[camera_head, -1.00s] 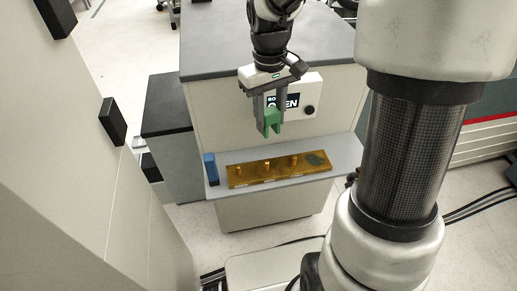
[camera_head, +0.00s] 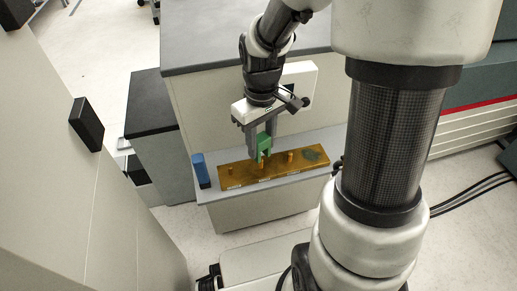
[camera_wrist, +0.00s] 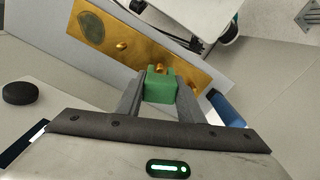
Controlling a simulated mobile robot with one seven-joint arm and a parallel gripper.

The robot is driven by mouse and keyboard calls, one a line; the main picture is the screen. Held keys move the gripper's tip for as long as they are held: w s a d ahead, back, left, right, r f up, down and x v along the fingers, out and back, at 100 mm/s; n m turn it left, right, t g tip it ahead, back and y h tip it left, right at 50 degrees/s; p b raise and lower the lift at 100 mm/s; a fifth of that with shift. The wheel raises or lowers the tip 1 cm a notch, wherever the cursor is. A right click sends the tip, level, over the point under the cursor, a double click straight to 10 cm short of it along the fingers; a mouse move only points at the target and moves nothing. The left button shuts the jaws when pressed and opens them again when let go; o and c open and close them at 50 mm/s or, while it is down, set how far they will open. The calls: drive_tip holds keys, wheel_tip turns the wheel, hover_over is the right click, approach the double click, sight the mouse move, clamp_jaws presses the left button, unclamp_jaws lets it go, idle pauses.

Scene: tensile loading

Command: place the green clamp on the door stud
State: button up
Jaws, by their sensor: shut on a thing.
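My gripper (camera_head: 262,146) is shut on the green clamp (camera_head: 264,142), which points down in its fingers. In the wrist view the clamp (camera_wrist: 160,86) sits between the two dark fingers. Below is an amber board (camera_head: 240,181) with several short studs and small labels too small to read, so I cannot tell which one is the door stud. The clamp is over or at the middle stud (camera_head: 262,164), partly hidden by it. I cannot tell whether they touch. Another stud (camera_head: 230,171) stands to the left and one (camera_head: 290,156) to the right.
A green patch (camera_head: 311,153) lies on the board's right end.

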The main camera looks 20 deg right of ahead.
drive_tip(key=shift+f+b, duration=0.65)
drive_tip(key=shift+f, duration=1.55)
drive_tip(key=shift+f, duration=0.15)
drive_tip(key=o, duration=1.2)
